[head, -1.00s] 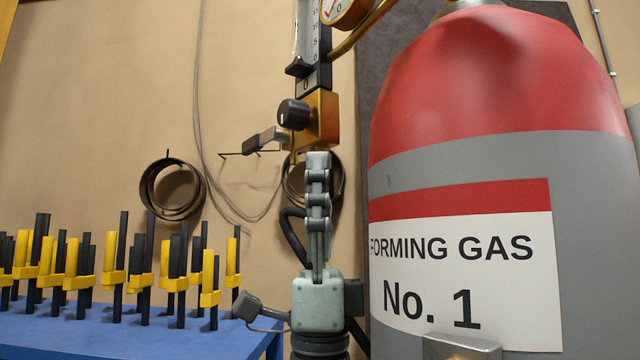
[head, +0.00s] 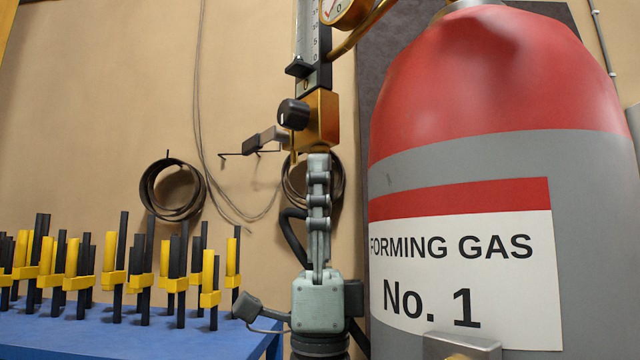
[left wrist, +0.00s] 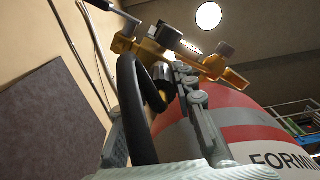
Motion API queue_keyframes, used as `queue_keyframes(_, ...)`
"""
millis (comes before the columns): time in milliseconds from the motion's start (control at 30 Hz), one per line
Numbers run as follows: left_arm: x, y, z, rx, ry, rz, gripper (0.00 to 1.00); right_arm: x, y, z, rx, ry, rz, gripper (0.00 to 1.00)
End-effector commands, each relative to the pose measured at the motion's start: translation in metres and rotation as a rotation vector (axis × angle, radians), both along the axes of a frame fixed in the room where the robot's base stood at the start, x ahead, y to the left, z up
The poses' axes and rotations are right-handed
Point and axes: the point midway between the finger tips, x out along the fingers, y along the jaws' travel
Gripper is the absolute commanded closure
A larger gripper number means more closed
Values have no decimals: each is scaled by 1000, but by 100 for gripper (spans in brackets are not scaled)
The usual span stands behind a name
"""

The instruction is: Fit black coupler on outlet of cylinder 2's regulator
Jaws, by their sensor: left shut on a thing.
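My left gripper (head: 318,165) points upward in the head view, its fingertips just below the brass regulator block (head: 322,120) with a black knob. It is shut on the end of a black hose (head: 290,225), which loops out behind the fingers. In the left wrist view, the hose (left wrist: 133,105) bends over to the fingertips (left wrist: 180,75), close beneath the brass regulator (left wrist: 150,50). My right gripper is not in view.
A blue table (head: 120,335) at left holds several black and yellow upright pieces (head: 115,270). Coiled hoses (head: 172,190) hang on the tan wall. A metal block (head: 460,345) stands before the cylinder.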

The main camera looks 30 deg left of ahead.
Motion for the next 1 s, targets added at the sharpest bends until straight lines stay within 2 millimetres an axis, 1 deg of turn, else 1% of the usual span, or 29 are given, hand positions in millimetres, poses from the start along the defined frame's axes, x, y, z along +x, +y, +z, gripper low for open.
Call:
queue_keyframes(800,0,0,-41,-1,0,1,100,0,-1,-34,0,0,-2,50)
queue_keyframes(1000,0,0,-48,-1,0,0,100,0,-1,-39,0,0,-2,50)
